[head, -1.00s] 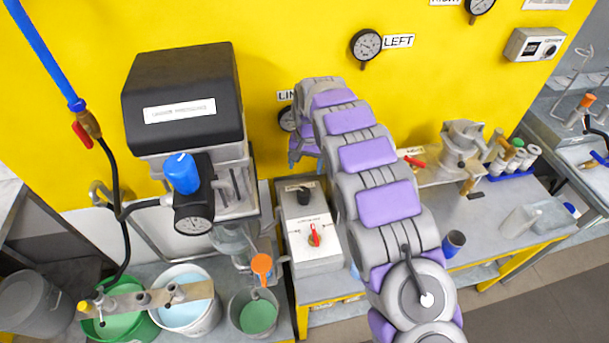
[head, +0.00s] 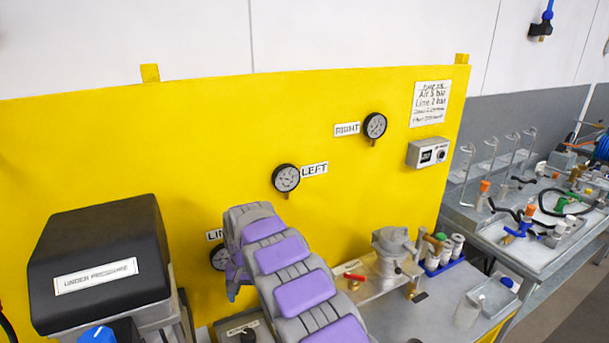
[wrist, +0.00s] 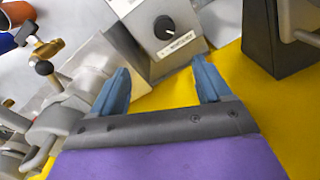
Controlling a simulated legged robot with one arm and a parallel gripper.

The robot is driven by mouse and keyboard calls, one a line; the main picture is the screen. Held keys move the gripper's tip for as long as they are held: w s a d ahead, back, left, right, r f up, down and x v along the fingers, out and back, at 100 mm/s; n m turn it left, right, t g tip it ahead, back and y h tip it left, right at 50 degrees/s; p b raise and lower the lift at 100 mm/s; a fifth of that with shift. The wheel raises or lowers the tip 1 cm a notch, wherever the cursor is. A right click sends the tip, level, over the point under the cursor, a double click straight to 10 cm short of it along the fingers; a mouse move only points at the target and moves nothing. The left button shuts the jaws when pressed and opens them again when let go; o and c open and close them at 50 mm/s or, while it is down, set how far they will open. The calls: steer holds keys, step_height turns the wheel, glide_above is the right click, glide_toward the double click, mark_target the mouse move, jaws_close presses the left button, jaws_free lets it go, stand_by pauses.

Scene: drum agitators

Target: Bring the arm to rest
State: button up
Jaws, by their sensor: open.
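My arm, grey with purple pads, reaches up from the bottom of the head view toward the yellow panel (head: 330,130). Its far end folds down in front of the panel, beside the "LINE" gauge (head: 219,257). My gripper (wrist: 160,88) shows in the wrist view with two blue fingers spread apart and nothing between them. A grey control box with a black knob (wrist: 164,27) lies beyond the fingertips. I cannot tell from these views whether a finger touches the box.
A black-topped unit labelled "UNDER PRESSURE" (head: 100,255) stands left of my arm. A metal pot (head: 395,250) and several small jars stand on the bench to the right. Gauges and a grey switch box (head: 428,152) are on the panel. Free room shows above the bench, in front of the panel.

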steer(key=s+d+r+m+b, duration=0.1)
steer(key=s+d+r, duration=0.35)
steer(key=d, duration=0.35)
steer(key=s+d+r, duration=0.3)
steer(key=s+d, duration=0.2)
steer(key=d, duration=0.3)
steer(key=s+d+r+m+b, duration=0.1)
steer(key=s+d+r, duration=0.35)
steer(key=d, duration=0.35)
steer(key=s+d+f, duration=0.1)
steer(key=s+d, duration=0.2)
steer(key=s, duration=0.6)
steer(key=s+d+f+g+b, duration=0.1)
steer(key=s+d, duration=0.3)
steer(key=s, duration=0.6)
steer(key=s+d+f+b, duration=0.1)
steer(key=s+d, duration=0.2)
steer(key=s, duration=0.6)
steer(key=shift+s+d+f+g, duration=0.35)
steer(key=shift+s+g, duration=0.05)
